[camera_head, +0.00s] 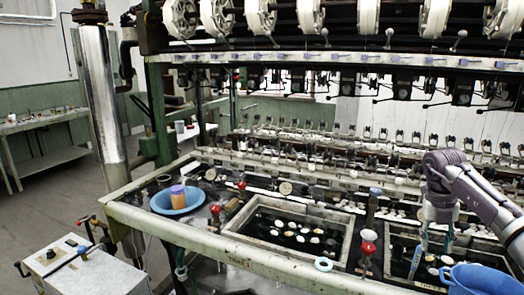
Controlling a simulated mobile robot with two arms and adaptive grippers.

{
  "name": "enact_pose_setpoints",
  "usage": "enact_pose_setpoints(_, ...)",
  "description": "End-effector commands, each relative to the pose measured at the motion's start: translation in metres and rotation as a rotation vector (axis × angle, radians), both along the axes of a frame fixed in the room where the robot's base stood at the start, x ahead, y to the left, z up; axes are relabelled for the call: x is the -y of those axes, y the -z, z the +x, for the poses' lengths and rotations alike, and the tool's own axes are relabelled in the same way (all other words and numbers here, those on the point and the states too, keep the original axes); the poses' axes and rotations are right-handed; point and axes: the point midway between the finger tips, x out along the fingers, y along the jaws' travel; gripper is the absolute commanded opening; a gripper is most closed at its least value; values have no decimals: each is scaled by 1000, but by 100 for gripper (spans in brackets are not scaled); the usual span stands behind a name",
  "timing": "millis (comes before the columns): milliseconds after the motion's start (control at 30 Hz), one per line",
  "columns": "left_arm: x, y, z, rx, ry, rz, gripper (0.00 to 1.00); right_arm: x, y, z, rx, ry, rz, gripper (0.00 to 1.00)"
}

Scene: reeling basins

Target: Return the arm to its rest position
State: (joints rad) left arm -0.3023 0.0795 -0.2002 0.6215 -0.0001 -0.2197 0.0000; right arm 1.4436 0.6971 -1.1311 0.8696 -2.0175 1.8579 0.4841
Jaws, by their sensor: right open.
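My right arm comes in from the right edge, with its wrist bent downward. My right gripper (432,256) points down over the right basin (404,236) of the reeling bench, with its fingers apart and nothing visible between them. White cocoons float in the dark water below and around the fingers. Whether the fingertips touch the water cannot be told. A blue tub (482,279) stands just right of and nearer than the gripper. My left gripper is out of view.
The left basin (240,228) holds several cocoons. Reels (182,18) hang overhead. Open floor lies left.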

Motion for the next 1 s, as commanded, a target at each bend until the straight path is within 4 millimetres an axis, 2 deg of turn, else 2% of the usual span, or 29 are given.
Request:
enact_pose_setpoints(167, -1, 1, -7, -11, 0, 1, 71, -20, 24, 7, 10, -34, 75, 43)
enact_pose_setpoints(367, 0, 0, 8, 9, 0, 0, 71, -55, 61, 15, 34, -77, 206, 43)
enact_pose_setpoints(567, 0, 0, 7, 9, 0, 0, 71, -113, 113, 21, 74, -110, 420, 43)
enact_pose_setpoints(667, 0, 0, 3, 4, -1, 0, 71, -156, 150, 21, 108, -98, 589, 43)
enact_pose_setpoints(733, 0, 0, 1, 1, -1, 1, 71, -195, 182, 19, 145, -54, 752, 43)
enact_pose_setpoints(800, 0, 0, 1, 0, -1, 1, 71, -237, 216, 15, 200, 49, 944, 43)
enact_pose_setpoints(833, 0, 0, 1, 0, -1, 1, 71, -250, 229, 13, 227, 111, 1020, 43)
enact_pose_setpoints(900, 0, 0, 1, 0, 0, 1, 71, -273, 258, 10, 287, 277, 1163, 43)
enact_pose_setpoints(967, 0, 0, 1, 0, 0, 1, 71, -281, 287, 4, 336, 448, 1249, 43)
enact_pose_setpoints(1000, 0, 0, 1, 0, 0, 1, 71, -283, 308, -3, 364, 579, 1291, 43)
